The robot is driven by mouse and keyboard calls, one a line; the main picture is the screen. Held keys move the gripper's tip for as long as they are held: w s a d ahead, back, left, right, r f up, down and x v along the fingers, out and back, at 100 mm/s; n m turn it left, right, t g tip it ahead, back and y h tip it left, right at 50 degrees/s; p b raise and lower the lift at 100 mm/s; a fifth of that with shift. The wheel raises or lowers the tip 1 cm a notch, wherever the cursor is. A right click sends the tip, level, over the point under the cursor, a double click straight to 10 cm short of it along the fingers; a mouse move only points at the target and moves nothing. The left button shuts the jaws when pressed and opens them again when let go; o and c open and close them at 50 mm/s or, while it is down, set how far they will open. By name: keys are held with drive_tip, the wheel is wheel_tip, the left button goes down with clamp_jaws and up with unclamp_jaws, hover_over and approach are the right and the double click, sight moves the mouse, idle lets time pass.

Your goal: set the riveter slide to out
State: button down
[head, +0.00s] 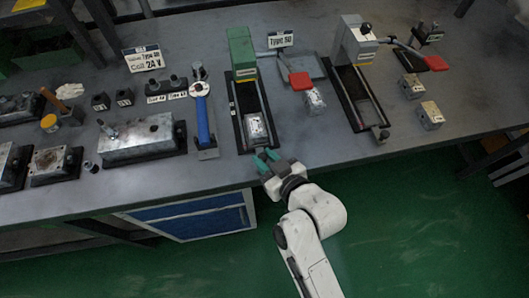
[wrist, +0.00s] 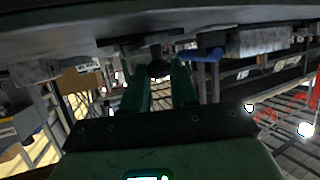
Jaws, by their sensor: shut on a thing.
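The green bench press, which I take as the riveter (head: 241,50), stands at the back of a long dark track. A metal slide block (head: 257,127) sits at the track's front end, near the bench edge. My gripper (head: 266,158) reaches that front end from the floor side, its teal fingers at bench-edge height. In the wrist view my gripper (wrist: 158,80) has its two fingers on either side of a dark round knob (wrist: 157,67), shut on it. The fingers hide part of the knob, and the head view does not show it clearly.
A grey press (head: 358,42) with its own track stands to the right. Red lever handles (head: 301,81) stick out beside both presses. A blue-handled tool (head: 203,120) lies close on the left, and a metal box (head: 143,137) beyond it. The green floor in front is open.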

drive_tip(key=shift+s+f, duration=0.15)
drive_tip(key=shift+s, duration=0.05)
drive_tip(key=c, duration=0.9)
unclamp_jaws()
drive_tip(key=shift+d, duration=0.1)
drive_tip(key=shift+c, duration=0.2)
drive_tip(key=shift+s, duration=0.1)
drive_tip(key=b+v, duration=0.1)
drive_tip(key=v, duration=0.9)
drive_tip(key=shift+s+d+r, duration=0.2)
drive_tip(key=shift+d+r, duration=0.05)
drive_tip(key=shift+r, duration=0.1)
